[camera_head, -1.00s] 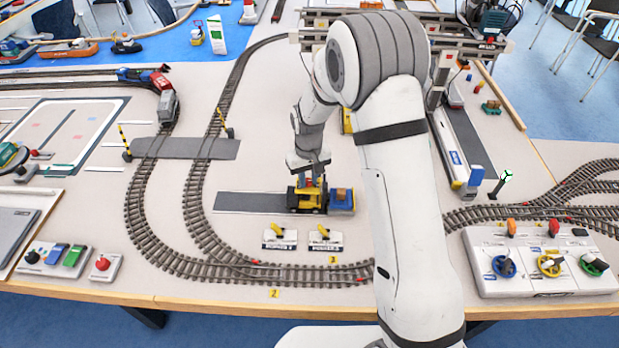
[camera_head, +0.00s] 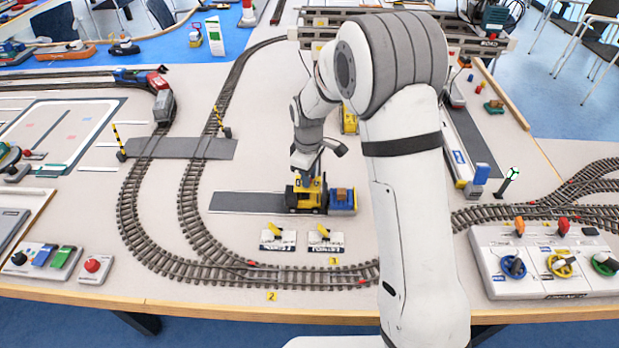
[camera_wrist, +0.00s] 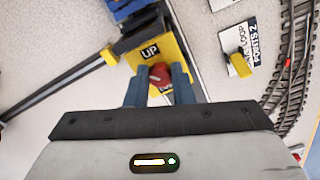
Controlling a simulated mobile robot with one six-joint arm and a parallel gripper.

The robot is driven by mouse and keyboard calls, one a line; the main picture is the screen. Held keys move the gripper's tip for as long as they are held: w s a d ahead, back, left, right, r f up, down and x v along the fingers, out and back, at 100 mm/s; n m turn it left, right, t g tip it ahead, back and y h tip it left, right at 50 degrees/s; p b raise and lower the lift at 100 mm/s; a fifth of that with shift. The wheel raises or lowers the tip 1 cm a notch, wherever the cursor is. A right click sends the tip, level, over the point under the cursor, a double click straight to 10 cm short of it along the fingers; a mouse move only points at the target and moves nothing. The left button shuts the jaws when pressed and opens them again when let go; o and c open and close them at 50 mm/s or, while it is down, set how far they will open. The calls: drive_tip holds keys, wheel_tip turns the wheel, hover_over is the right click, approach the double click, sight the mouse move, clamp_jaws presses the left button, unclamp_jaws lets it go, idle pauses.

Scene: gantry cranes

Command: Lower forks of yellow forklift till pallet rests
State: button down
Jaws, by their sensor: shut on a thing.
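The yellow forklift (camera_head: 304,196) stands on a dark grey strip, facing right. At its front is a blue pallet (camera_head: 342,209) bearing a brown box (camera_head: 341,194); I cannot tell whether the pallet is raised or resting. In the wrist view, the forklift's yellow top (camera_wrist: 142,54) carries an "UP" label, and a red lever knob (camera_wrist: 160,74) sits below it. My gripper (camera_wrist: 160,90) is shut on this red knob, one finger on each side. In the head view my gripper (camera_head: 311,174) is over the forklift, its fingertips too small to make out.
Two point-lever plates (camera_head: 277,240) lie in front of the forklift, inside the curved track (camera_head: 188,240). A control box with coloured knobs (camera_head: 550,262) stands at the right. A grey crossing (camera_head: 180,147) lies at the left. Bare table surrounds the strip.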

drive_tip(key=shift+w+n, duration=0.1)
drive_tip(key=shift+n, duration=0.9)
drive_tip(key=c, duration=1.2)
unclamp_jaws()
drive_tip(key=shift+c, duration=0.2)
drive_tip(key=shift+r+b, duration=0.5)
drive_tip(key=shift+r, duration=3.4)
